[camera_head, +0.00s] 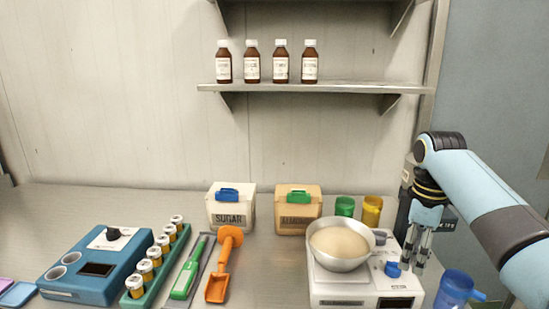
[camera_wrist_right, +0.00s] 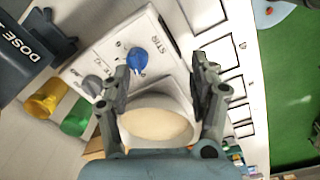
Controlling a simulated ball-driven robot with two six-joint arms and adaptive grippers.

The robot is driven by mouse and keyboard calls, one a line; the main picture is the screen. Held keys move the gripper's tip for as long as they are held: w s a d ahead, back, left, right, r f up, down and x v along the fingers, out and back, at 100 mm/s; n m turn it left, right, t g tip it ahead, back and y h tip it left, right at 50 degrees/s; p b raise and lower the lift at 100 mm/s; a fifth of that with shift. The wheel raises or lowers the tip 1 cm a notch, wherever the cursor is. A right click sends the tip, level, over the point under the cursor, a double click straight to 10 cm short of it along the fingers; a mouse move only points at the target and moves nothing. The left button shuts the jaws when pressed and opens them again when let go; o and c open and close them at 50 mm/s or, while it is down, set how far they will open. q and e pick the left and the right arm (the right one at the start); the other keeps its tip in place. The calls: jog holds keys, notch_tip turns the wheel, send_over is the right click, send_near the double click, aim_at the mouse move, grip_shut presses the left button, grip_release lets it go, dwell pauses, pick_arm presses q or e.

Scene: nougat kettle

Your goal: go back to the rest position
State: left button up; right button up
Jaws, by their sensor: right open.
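My right arm comes in from the right in the head view, and its gripper (camera_head: 416,256) points down beside the right edge of the white stirring unit. In the right wrist view the gripper's (camera_wrist_right: 164,82) two fingers are spread apart with nothing held between them. Beyond them show the blue knob (camera_wrist_right: 137,59) by the word STIR and the kettle bowl with pale contents (camera_wrist_right: 158,122). In the head view the metal kettle (camera_head: 342,262) sits on the white unit (camera_head: 345,292), and the blue knob (camera_head: 392,269) is just left of the fingers. My left gripper is not in view.
A blue jug (camera_head: 455,289) stands right of the unit. Green (camera_head: 345,206) and yellow (camera_head: 372,209) cups and the sugar (camera_head: 230,212) and almond (camera_head: 297,216) bins stand behind. An orange scoop (camera_head: 218,285), green-handled tool (camera_head: 187,272), vial rack (camera_head: 133,299) and blue device (camera_head: 65,287) lie left.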

jog(key=s+f+m+t, duration=0.1)
jog(key=s+f+m, duration=0.2)
jog(key=s, duration=0.5)
jog(key=s+f+m, duration=0.2)
jog(key=s+f, duration=0.1)
jog(key=s, duration=0.5)
jog(key=s+a+r+m+t, duration=0.1)
jog(key=s+r+m, duration=0.2)
jog(key=s, duration=0.6)
jog(key=s+r+m+t, duration=0.1)
jog(key=s+r+m, duration=0.2)
jog(key=s, duration=0.6)
notch_tip(320, 180, down, 36)
jog(key=s+d+g+b, duration=0.1)
jog(key=d+b, duration=0.1)
jog(key=b, duration=0.9)
pick_arm(q)
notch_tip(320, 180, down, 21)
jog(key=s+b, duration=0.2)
jog(key=b, duration=0.7)
jog(key=shift+b, duration=0.4)
pick_arm(e)
jog(key=s+f, duration=0.9)
jog(key=f, duration=0.4)
jog(key=s+d+f+g, duration=0.1)
jog(key=s+f, duration=0.9)
jog(key=f, duration=0.4)
jog(key=shift+s+d+h, duration=0.15)
jog(key=shift+s+h, duration=0.05)
jog(key=shift+h, duration=0.1)
